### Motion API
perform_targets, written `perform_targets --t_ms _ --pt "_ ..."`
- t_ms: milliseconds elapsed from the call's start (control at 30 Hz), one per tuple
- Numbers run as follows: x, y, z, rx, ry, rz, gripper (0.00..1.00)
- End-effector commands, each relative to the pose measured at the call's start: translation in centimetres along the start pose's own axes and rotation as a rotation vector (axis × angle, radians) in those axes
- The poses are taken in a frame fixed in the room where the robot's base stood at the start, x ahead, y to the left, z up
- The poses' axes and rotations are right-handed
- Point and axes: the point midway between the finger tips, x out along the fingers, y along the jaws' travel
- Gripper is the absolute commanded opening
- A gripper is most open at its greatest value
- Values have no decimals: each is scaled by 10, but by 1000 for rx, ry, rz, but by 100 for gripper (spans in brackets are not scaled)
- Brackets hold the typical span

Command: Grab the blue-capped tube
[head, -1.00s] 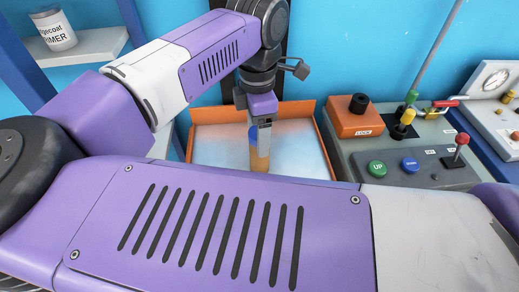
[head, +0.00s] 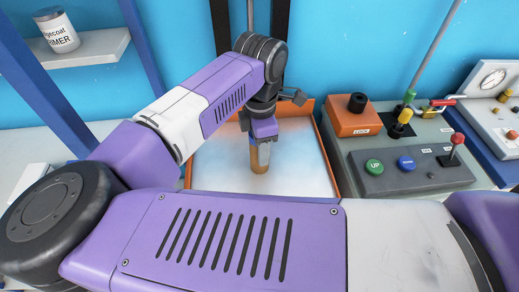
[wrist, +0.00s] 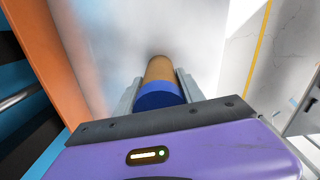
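The tube has a tan body (wrist: 160,70) and a blue cap (wrist: 160,97). In the wrist view it lies between the two grey fingers of my gripper (wrist: 160,82), with the cap close to the palm. Any gap between fingers and tube is too small to judge. In the head view the tan tube (head: 256,158) is roughly upright over the pale tray floor, beside a light finger of my gripper (head: 263,156). The cap is hidden there. I cannot tell whether the tube's base touches the tray.
The orange-rimmed tray (head: 305,175) surrounds the tube, with open floor around it. To its right stand an orange lock box (head: 350,122) and a control panel (head: 410,175) with buttons and levers. A shelf (head: 90,50) at the left holds a primer can (head: 57,32).

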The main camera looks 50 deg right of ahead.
Motion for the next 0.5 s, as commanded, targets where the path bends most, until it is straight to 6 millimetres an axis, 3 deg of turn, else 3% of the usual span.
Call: perform_targets --t_ms 33,100,133,500 --pt "0 0 0 0 0 0 16" --pt "0 0 0 0 0 0 2" --pt "0 0 0 0 0 1 0" --pt "-6 1 0 0 1 2 0"
